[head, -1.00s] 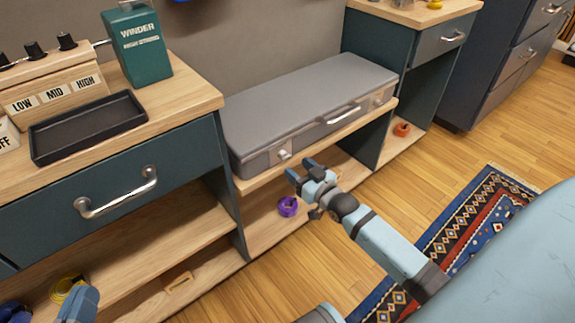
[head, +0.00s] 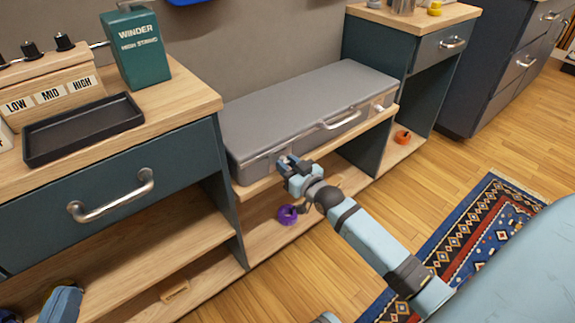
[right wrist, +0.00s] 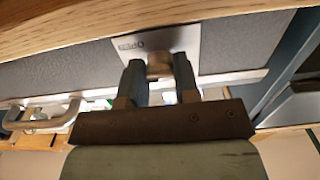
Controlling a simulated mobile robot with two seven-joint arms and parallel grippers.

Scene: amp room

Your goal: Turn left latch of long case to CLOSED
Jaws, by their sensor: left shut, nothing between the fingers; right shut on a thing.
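The long grey case (head: 300,108) lies shut on a wooden shelf, with its handle (head: 340,120) on the front. My right gripper (head: 286,164) is at the left end of the case front, over the left latch, which it mostly hides in the head view. In the right wrist view its two fingers (right wrist: 159,74) are shut on the latch knob (right wrist: 158,64), one on each side. A pale latch plate (right wrist: 185,42) behind the knob carries an upside-down label that seems to read OPEN. My left gripper (head: 62,303) shows only partly at the bottom left, shut and empty.
The right latch (head: 379,108) is at the case's far end. A purple roll (head: 287,214) and an orange one (head: 402,137) lie on lower shelves. A drawer cabinet with a black tray (head: 85,128) and a green winder box (head: 137,50) stands left.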

